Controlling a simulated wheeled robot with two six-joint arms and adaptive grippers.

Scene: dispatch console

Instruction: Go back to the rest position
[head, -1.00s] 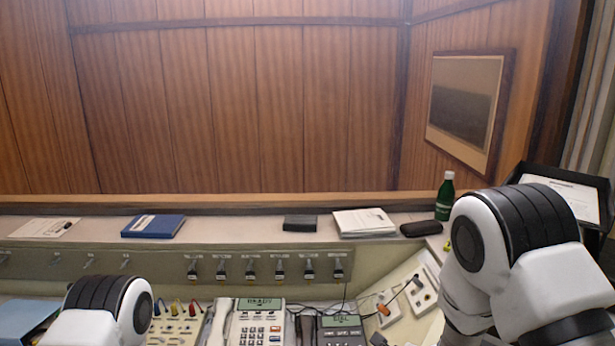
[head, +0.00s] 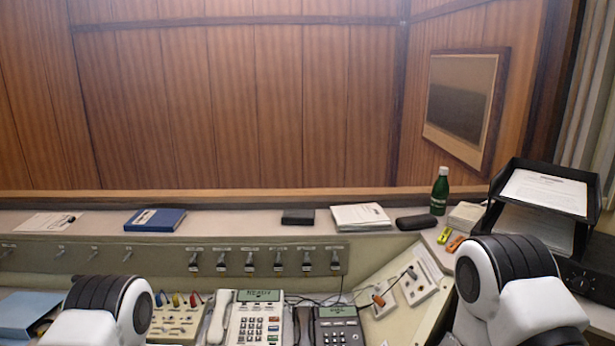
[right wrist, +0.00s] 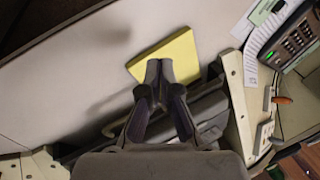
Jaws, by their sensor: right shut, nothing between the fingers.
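My right gripper (right wrist: 160,72) shows in the right wrist view with its two dark fingers shut together and nothing between them. It is over the pale desk top, and a yellow pad (right wrist: 178,50) shows just beyond and beside its fingertips. Whether the fingers touch the pad cannot be told. In the head view only white and black links of my two arms show, at lower left and lower right. Both grippers are outside the head view.
The console holds a white phone (head: 255,318), a dark phone (head: 338,325) and a row of switches (head: 265,262). On the ledge are a blue book (head: 155,219), papers (head: 360,216), a green bottle (head: 440,190) and a black paper tray (head: 535,165) at right.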

